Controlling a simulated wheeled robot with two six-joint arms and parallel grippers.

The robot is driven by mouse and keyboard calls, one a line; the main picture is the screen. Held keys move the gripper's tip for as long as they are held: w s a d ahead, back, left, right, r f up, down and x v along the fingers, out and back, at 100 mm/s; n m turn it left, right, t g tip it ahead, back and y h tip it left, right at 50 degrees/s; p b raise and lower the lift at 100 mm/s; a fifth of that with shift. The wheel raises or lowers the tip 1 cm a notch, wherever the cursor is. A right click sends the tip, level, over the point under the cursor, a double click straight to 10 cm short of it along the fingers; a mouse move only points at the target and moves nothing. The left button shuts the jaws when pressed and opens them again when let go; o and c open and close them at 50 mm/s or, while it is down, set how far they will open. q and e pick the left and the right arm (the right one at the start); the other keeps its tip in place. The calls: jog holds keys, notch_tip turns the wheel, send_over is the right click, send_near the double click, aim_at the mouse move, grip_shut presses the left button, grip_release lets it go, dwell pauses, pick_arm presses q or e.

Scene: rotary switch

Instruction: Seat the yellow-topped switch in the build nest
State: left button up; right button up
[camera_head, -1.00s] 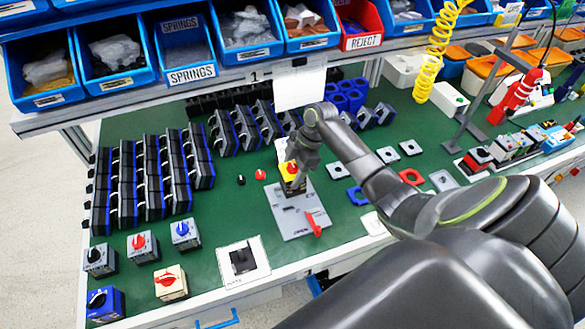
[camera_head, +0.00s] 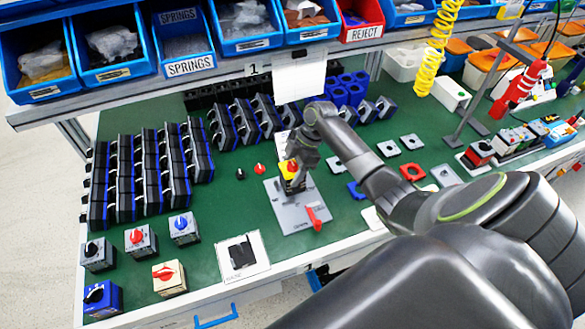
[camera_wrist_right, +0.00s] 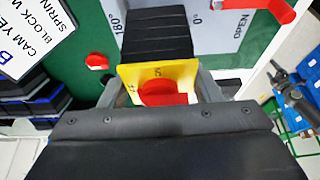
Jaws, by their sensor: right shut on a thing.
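The yellow-topped switch (camera_head: 290,167) has a red knob and a black stacked body. In the right wrist view its yellow top (camera_wrist_right: 131,78) faces the camera, with the black body (camera_wrist_right: 157,35) pointing away. My right gripper (camera_head: 299,166) is shut on the switch near its yellow top, one finger on each side. The build nest is a grey plate (camera_head: 291,217) with a red lever (camera_head: 316,218); printed angle marks and OPEN show beside the switch in the right wrist view. The switch is upright over the plate's back part; I cannot tell whether its base touches. My left gripper is out of view.
Rows of black modules (camera_head: 130,175) fill the left of the green mat. Several finished switches (camera_head: 184,228) stand at the front left. A white-bordered tile (camera_head: 242,257) lies left of the nest. A white card (camera_head: 299,75) hangs behind. Small loose parts (camera_head: 412,172) lie to the right.

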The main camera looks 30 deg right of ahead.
jog(key=shift+f+b, duration=0.7)
jog(key=shift+f, duration=0.4)
jog(key=o, duration=1.3)
jog(key=shift+r, duration=0.1)
jog(key=b+v, duration=0.2)
jog(key=v, duration=1.5)
jog(key=shift+d+r, duration=0.15)
jog(key=shift+s, duration=0.1)
